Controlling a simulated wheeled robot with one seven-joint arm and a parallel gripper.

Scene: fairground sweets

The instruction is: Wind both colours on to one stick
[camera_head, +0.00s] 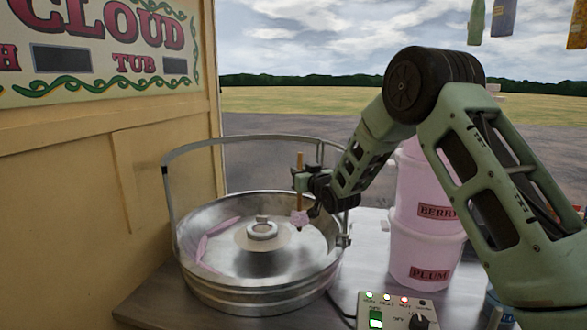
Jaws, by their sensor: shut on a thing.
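A round metal candy-floss pan (262,301) stands on the counter, with a spinner head (262,229) at its centre. Pink floss (203,249) lies along the inner left wall of the pan. My gripper (301,180) is shut on an upright wooden stick (300,164) above the right side of the pan. I see no second colour on the stick. The fingertips are dark and small in this view.
A metal guard rail (168,205) rises around the pan's back. Two stacked pink tubs labelled BERRY (408,207) and PLUM (405,258) stand right, partly behind my arm. A control box (397,313) with lit lamps and a switch sits in front. A signed wooden wall (70,180) bounds the left.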

